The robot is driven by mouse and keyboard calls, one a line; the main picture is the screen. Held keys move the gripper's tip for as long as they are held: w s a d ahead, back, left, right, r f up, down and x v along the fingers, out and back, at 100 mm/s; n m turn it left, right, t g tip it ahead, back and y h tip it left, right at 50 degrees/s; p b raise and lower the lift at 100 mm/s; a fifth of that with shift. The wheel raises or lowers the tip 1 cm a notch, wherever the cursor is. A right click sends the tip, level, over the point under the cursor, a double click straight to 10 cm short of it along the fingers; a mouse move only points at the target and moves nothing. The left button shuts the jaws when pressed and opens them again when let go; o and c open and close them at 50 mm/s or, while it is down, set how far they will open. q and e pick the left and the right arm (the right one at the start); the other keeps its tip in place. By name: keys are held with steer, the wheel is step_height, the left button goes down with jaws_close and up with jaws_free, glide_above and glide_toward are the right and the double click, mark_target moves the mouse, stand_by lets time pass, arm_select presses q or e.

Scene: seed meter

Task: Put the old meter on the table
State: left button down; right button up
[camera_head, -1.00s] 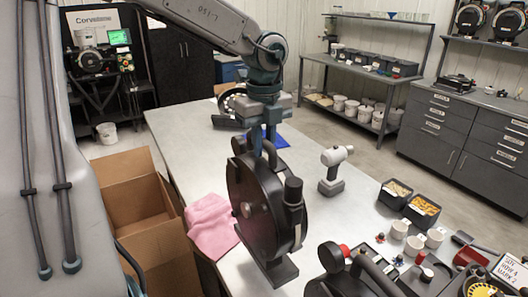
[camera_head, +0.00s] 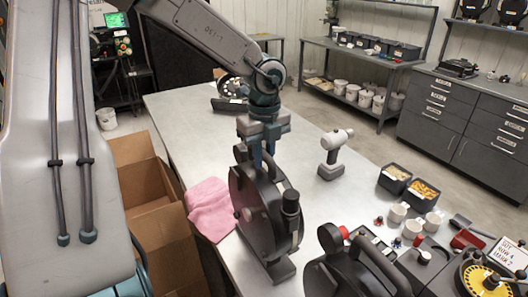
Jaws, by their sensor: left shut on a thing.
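The old meter (camera_head: 248,212) is a black upright disc housing with a handle on top, a dark cylinder at its right side and a flat foot. It is at the middle of the head view, over the near part of the grey table (camera_head: 308,207). My left gripper (camera_head: 262,163) comes down from above and is shut on the meter's top handle. The foot looks close to the tabletop, but I cannot tell whether it touches. My right gripper is not in view.
Another black meter (camera_head: 350,278) and a yellow dial (camera_head: 487,278) are at the lower right. A pink cloth (camera_head: 208,207) and an open cardboard box (camera_head: 150,190) are at left. A drill (camera_head: 333,157), bins (camera_head: 394,178) and white cups (camera_head: 412,228) are to the right.

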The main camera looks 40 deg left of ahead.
arm_select(q)
steer(key=c, duration=1.8)
jaws_free()
steer(key=o, duration=0.5)
steer(key=shift+c, duration=0.2)
steer(key=shift+r, duration=0.1)
steer(key=shift+r, duration=0.1)
step_height(320, 180, up, 5)
steer(key=shift+w+f+b, duration=0.1)
steer(key=shift+f+b, duration=0.1)
steer(key=shift+b, duration=0.65)
step_height(320, 180, up, 7)
steer(key=p, duration=0.6)
